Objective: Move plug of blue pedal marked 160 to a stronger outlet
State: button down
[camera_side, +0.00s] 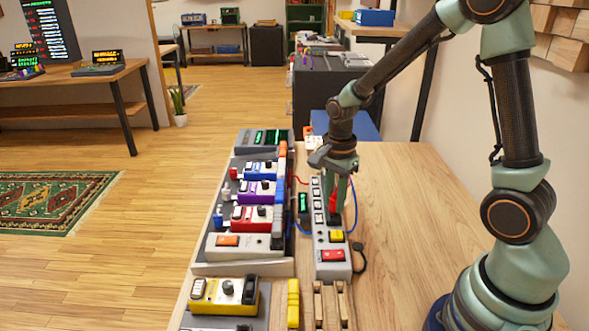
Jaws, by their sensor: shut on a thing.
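The blue pedal (257,171) sits on the pedalboard, near its far end; its 160 marking is too small to read. A long grey power strip (331,266) with a row of white outlets lies along the pedalboard's right side. My gripper (335,207) points down over the middle of the strip. It is shut on a plug, mostly hidden by the fingers. Something red and a dark piece show at the fingertips; I cannot tell whether the plug is in an outlet. A blue cable (301,231) runs from the pedalboard towards the strip.
Purple (257,192), red (251,218) and white (236,246) pedals share the grey board. A yellow pedal (224,296) stands in front, with a yellow block (293,304) and wooden pieces (330,304) nearby.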

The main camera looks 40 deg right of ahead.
dwell(0.3)
jog(key=shift+c, duration=1.1)
grip_release()
jog(key=shift+r, duration=3.45)
jog(key=s+a+r+n+t, duration=0.2)
jog(key=s+r+n, duration=0.2)
jog(key=n, duration=0.5)
jog(key=s+a+r+n+t, duration=0.2)
jog(key=r+n, duration=0.3)
jog(key=n, duration=0.4)
jog(key=shift+s+a+r+t, duration=0.3)
jog(key=shift+s+r+t, duration=0.1)
jog(key=shift+s+t, duration=0.45)
